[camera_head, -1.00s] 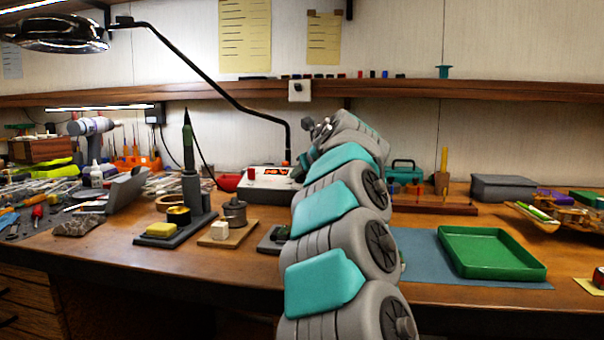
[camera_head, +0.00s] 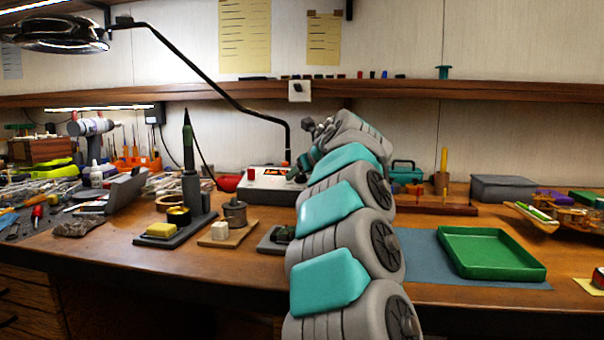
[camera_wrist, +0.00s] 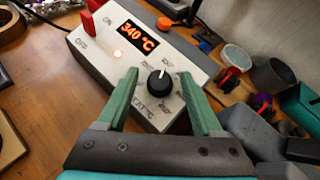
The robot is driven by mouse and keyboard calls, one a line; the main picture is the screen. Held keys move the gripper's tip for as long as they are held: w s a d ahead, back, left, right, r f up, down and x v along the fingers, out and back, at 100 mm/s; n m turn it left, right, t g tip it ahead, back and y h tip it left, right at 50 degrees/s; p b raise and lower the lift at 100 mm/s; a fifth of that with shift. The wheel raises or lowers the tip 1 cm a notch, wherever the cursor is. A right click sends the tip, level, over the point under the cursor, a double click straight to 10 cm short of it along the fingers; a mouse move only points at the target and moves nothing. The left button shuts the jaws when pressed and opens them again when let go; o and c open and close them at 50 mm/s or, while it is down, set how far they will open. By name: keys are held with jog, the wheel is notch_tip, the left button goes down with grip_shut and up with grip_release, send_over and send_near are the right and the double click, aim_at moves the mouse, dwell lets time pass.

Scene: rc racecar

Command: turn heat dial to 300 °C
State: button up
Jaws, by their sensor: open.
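The heat dial (camera_wrist: 160,83) is a black knob with a white pointer line on the sloped face of a white and grey station (camera_wrist: 104,58). Its orange display (camera_wrist: 137,38) reads 340 °C. A red switch (camera_wrist: 88,22) stands by ON and OFF marks, and a small red light glows. My gripper (camera_wrist: 162,92) is open, its green fingers on either side of the dial, with a gap visible at both sides. In the head view the station (camera_head: 262,183) sits at the back of the bench, partly behind my arm; the dial and fingertips are hidden there.
A soldering iron stand (camera_head: 190,190) with a yellow sponge (camera_head: 161,230) is left of the station. A black lamp arm (camera_head: 215,85) crosses above. A green tray (camera_head: 490,254) lies on a blue mat at right. Small coloured parts (camera_wrist: 240,85) lie right of the station.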

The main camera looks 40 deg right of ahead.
jog(key=b+v, duration=0.1)
jog(key=v, duration=0.6)
jog(key=shift+s+r, duration=0.2)
jog(key=shift+s, duration=0.15)
jog(key=shift+w+a, duration=0.1)
jog(key=shift+a, duration=0.05)
